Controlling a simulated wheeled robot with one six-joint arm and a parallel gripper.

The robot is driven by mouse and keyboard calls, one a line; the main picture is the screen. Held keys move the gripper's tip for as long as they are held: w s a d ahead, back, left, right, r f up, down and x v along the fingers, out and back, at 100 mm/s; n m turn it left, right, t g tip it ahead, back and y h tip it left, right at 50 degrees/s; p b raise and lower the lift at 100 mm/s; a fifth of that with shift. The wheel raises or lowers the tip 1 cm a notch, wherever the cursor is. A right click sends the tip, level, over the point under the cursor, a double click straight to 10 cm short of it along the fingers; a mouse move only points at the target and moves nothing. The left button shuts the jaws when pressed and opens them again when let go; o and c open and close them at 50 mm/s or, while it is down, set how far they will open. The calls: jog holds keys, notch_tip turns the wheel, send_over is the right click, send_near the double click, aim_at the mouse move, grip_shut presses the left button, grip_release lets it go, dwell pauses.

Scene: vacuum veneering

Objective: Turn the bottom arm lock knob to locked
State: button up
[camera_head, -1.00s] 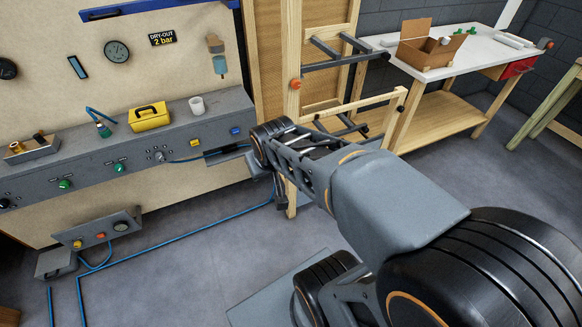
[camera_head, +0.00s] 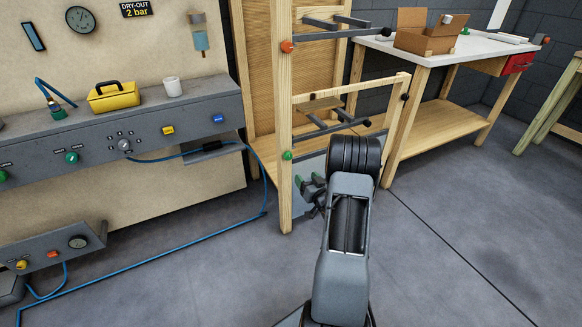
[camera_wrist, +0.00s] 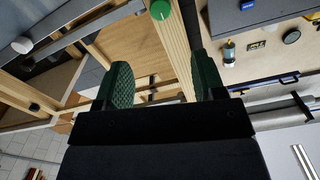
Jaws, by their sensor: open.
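The bottom arm lock knob (camera_head: 288,155) is a small green knob low on the front wooden post, beside the lower dark arms. The green knob also shows at the top of the wrist view (camera_wrist: 160,10), beyond my fingertips and sideways between them. My gripper (camera_head: 309,180) is just below and right of the knob in the head view, partly hidden by my arm. In the wrist view its two green-padded fingers (camera_wrist: 161,72) are apart with nothing held between them. The upper knob (camera_head: 287,46) on the same post is orange.
The wooden post (camera_head: 285,105) and lower wooden frame (camera_head: 345,92) stand close to my gripper. A grey control shelf (camera_head: 120,130) with a yellow box (camera_head: 114,97) is at left, and a blue hose (camera_head: 262,190) runs along the floor. A white-topped bench (camera_head: 470,48) stands behind right.

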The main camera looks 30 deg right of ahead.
aim_at(289, 157)
jog(key=w+b, duration=0.1)
jog(key=w, duration=0.3)
jog(key=w+d+b, duration=0.1)
jog(key=w, duration=0.3)
jog(key=w+b, duration=0.1)
jog(key=w, duration=0.4)
jog(key=shift+w+d, duration=0.1)
jog(key=shift+d, duration=0.3)
jog(key=c, duration=0.9)
